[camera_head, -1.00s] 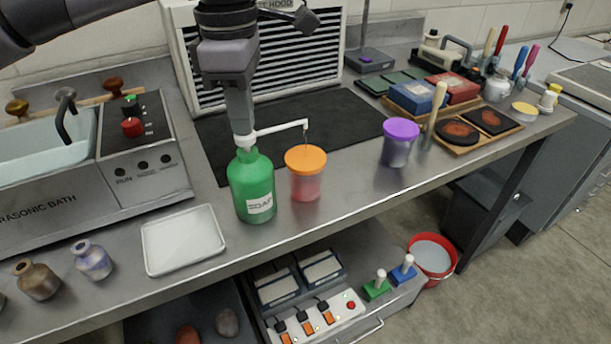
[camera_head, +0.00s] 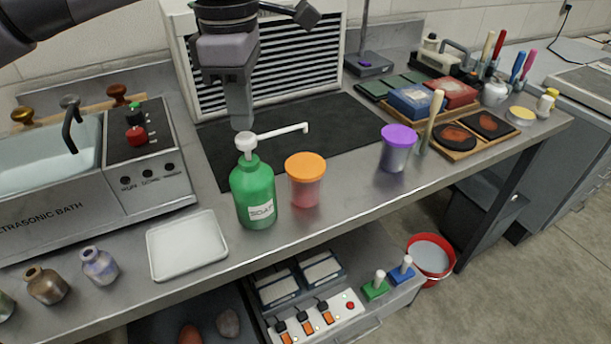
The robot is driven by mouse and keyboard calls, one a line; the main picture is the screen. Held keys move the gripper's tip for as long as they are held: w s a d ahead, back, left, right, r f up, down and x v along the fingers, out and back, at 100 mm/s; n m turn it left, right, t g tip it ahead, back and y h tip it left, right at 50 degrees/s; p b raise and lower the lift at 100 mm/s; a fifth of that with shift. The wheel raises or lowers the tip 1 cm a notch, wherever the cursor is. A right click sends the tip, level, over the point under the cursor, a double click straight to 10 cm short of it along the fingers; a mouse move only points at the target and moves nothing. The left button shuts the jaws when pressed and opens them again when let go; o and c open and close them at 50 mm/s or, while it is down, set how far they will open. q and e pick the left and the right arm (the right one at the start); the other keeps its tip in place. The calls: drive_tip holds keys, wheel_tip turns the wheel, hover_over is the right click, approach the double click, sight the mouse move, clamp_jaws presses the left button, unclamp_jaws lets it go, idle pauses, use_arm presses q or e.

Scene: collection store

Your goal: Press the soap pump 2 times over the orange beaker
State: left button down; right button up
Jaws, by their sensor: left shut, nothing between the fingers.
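The green soap bottle (camera_head: 254,192) stands upright on the steel bench, its white pump head (camera_head: 246,142) raised and its spout pointing right. The orange beaker (camera_head: 305,178), with an orange top and pinkish lower part, stands just right of the bottle, close to the spout's side. My left gripper (camera_head: 243,124) points down, shut and empty, directly above the pump head; whether a small gap separates them is hard to tell. My right gripper is not in view.
A purple-topped beaker (camera_head: 396,148) stands further right, beside a wooden-handled tool (camera_head: 432,118). A white tray (camera_head: 187,245) lies left of the bottle near the bench's front edge. An ultrasonic bath (camera_head: 95,160) is at the left, a vented hood (camera_head: 290,60) behind.

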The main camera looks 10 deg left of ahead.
sight(245, 136)
use_arm(q)
drive_tip(key=shift+f, duration=0.15)
idle(0.5)
drive_tip(key=shift+f+b, duration=1.05)
drive_tip(key=shift+f, duration=0.3)
drive_tip(key=shift+r+p, duration=1.2)
drive_tip(key=shift+r, duration=0.3)
drive_tip(key=shift+r, duration=0.1)
wheel_tip(245, 136, up, 6)
drive_tip(key=p, duration=0.5)
